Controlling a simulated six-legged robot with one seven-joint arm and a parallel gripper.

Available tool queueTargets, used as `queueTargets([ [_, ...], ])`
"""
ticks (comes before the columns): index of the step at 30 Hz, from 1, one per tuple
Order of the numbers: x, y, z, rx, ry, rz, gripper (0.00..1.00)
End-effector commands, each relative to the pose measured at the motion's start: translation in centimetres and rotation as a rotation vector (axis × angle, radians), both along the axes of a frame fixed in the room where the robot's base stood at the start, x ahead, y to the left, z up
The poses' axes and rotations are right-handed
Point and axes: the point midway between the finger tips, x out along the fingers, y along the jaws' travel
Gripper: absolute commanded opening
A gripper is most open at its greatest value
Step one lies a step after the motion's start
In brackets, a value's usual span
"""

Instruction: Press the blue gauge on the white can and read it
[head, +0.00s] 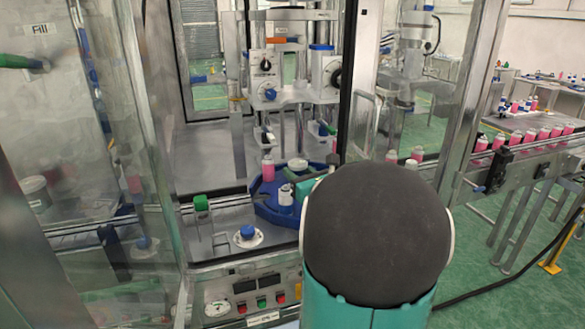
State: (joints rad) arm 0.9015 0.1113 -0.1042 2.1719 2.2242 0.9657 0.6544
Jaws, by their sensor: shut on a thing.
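The white can (285,197) stands upright at the near side of the blue turntable (268,212). My gripper (292,176) shows only in part, as small dark and teal pieces right at the can's top. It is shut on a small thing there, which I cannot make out. My own large dark rounded arm link hides the rest of the gripper and much of the turntable's right side. A blue knob-like piece (247,231) sits on a white round base on the bench left of the can; I cannot tell if it is the gauge. No reading is legible.
A green piece (201,203) stands on the bench at left. A pink can (268,169) stands on the turntable's far side under the crimping head (300,85). Metal frame posts and clear panels flank the opening. A conveyor (530,155) with several pink cans runs at right.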

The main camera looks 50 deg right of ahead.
Motion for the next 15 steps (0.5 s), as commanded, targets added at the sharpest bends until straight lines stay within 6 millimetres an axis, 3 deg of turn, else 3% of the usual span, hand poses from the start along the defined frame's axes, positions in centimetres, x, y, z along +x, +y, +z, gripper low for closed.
queueTargets([
  [15, -5.5, 1.6, 0.1, -0.002, -0.002, -0.002, 0.1],
])
